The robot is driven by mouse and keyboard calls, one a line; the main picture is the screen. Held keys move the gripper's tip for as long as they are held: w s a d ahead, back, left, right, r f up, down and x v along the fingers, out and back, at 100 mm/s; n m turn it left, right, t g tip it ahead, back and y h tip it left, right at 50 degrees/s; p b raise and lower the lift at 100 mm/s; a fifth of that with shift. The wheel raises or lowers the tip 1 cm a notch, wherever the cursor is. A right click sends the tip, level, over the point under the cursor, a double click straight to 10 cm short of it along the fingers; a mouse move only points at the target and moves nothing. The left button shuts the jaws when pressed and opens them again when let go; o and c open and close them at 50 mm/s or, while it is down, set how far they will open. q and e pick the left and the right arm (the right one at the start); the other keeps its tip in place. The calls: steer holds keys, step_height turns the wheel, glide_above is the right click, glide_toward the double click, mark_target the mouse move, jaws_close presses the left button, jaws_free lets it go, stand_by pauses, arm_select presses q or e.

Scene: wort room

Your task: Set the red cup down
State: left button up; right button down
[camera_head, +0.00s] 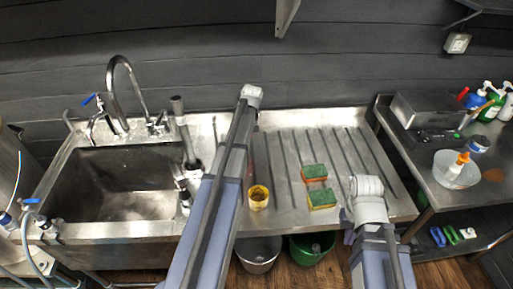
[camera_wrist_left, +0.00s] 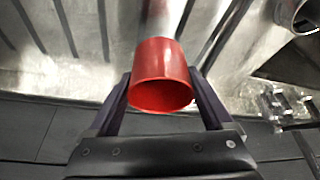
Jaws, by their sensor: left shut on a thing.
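The red cup (camera_wrist_left: 160,75) is in the left wrist view, its open mouth turned toward the camera. My left gripper (camera_wrist_left: 160,86) is shut on it, with one dark finger on each side. Ridged metal shows behind the cup; I cannot tell whether the cup touches it. In the head view my left arm hides the left gripper and most or all of the cup. My right gripper (camera_head: 347,211) is at the right part of the drainboard (camera_head: 281,150), right of the sponges; its fingers are too unclear to read.
A yellow cup (camera_head: 258,198) and two green-topped sponges (camera_head: 314,172) (camera_head: 322,198) occupy the drainboard. The sink (camera_head: 125,185) with its tap (camera_head: 112,75) lies left. A side table (camera_head: 420,165) at right holds a metal box, a bowl and bottles. The drainboard's back right is clear.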

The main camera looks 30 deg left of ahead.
arm_select(q)
steer(key=shift+f+b, duration=3.25)
steer(key=shift+f, duration=0.6)
steer(key=shift+f, duration=0.1)
steer(key=o, duration=1.1)
steer(key=shift+o, duration=0.2)
steer(key=p+v, duration=1.1)
steer(key=v, duration=0.1)
steer(key=shift+r, duration=0.2)
